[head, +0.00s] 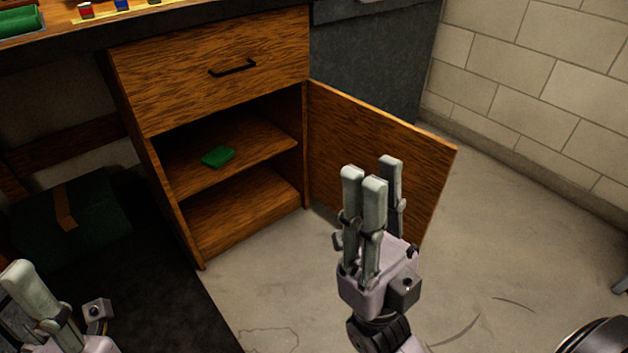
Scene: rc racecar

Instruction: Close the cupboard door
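The cupboard door (345,128) is a wooden panel hinged at the right side of the cupboard (170,205). It stands wide open, swung out to the right, and the inside shows. My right gripper (376,172) is in front of the door in the picture, with its fingers pointing up, apart and empty. It hides part of the door's lower middle; I cannot tell whether it touches the door. My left gripper (28,285) shows only in part at the lower left corner, away from the door.
A green block (218,157) lies on the cupboard's shelf (268,147). A shut drawer (215,85) with a dark handle is above. A dark green box (95,212) is under the desk at left. Pale floor (270,285) is clear before the cupboard; a brick wall (545,85) stands right.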

